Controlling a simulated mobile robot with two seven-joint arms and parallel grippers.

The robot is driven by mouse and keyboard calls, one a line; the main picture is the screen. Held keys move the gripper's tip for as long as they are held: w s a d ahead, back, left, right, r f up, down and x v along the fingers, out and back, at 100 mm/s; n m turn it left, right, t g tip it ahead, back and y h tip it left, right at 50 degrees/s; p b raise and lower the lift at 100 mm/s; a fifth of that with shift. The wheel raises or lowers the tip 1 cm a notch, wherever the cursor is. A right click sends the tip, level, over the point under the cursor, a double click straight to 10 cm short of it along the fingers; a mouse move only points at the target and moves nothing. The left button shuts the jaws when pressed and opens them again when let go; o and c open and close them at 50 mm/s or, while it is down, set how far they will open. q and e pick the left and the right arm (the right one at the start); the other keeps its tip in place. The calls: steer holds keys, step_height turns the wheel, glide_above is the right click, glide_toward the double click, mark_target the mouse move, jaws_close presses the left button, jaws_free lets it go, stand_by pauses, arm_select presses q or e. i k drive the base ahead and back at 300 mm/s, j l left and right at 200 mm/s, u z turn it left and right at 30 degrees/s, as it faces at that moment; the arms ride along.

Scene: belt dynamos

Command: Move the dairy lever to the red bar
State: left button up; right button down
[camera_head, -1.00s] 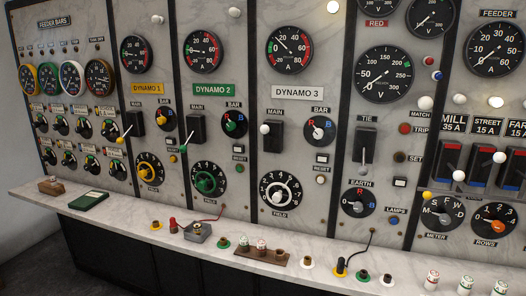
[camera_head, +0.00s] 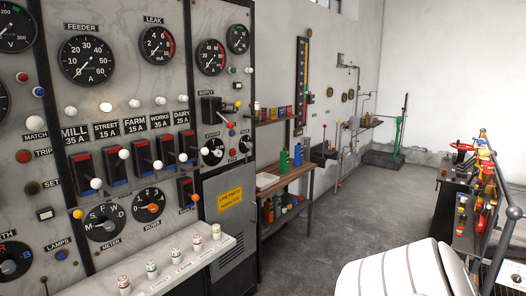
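The dairy switch (camera_head: 187,142) is the rightmost of the row of lever switches under the feeder gauges, below the DAIRY 25 A label (camera_head: 182,125). It has a red upper part and a dark body with blue lower down. Its lever with a pale knob stands out from the panel. The knobs of the works and dairy levers are small and close together, so I cannot tell exactly how the dairy lever sits.
The mill switch (camera_head: 83,166) is at the row's left end, its white knob low. A pale ledge (camera_head: 188,270) with several small labelled pegs runs below the panel. A grey cabinet (camera_head: 231,225) and a wooden bench (camera_head: 288,180) stand to the right. Open floor lies beyond.

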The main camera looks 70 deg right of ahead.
mark_target(204, 150)
steer(key=z, duration=1.7)
